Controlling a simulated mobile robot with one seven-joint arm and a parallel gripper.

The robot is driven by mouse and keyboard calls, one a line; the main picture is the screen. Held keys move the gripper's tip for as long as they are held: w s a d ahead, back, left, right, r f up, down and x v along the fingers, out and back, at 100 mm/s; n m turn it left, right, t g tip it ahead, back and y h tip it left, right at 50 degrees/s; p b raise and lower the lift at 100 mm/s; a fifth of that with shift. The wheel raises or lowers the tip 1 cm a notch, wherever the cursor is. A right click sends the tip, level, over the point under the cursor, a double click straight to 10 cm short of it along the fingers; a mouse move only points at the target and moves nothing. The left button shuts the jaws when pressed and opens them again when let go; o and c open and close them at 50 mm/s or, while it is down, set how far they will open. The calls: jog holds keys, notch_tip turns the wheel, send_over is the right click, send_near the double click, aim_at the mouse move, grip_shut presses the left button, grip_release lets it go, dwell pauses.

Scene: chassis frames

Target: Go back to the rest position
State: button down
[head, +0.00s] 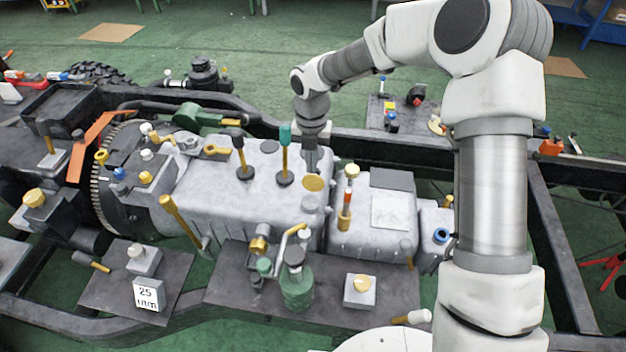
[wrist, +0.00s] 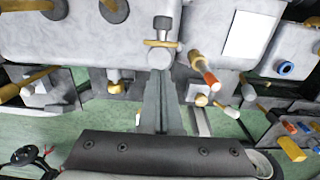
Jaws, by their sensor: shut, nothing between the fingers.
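My gripper (head: 311,165) hangs from my bent arm above the grey metal housing (head: 262,205) in the head view. It points down, close to the round yellow disc (head: 313,183) on the housing's top. In the wrist view my gripper (wrist: 163,85) has its two narrow fingers together, with nothing held. Past the fingertips is a round grey knob with a yellow ring (wrist: 160,43). I cannot tell whether the fingertips touch the housing.
Upright yellow-stemmed levers (head: 284,160) stand left of my gripper. A red-and-yellow tool (head: 347,200) stands to its right. A green bottle (head: 297,285) and a "25 mm" block (head: 149,294) sit on front plates. Dark chassis rails surround these; green floor (head: 270,50) lies open behind.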

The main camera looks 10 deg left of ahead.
jog(key=s+d+r+m+t+h, duration=0.1)
jog(key=s+d+r+m, duration=0.4)
jog(key=d+r+m, duration=0.35)
jog(key=s+d+r+m+t+h, duration=0.15)
jog(key=s+d+r+m, duration=0.35)
jog(key=r+m, duration=0.55)
jog(key=s+d+r+m+t+y, duration=0.1)
jog(key=s+d+r+m, duration=0.1)
jog(key=s+d+m, duration=0.2)
jog(key=s+d+r+m+t+y, duration=0.1)
jog(key=s+d+m, duration=0.3)
jog(key=s+m, duration=0.7)
jog(key=shift+r+m+t, duration=0.55)
jog(key=shift+r+m, duration=0.25)
jog(key=shift+a+y, duration=0.1)
jog(key=shift+y, duration=0.15)
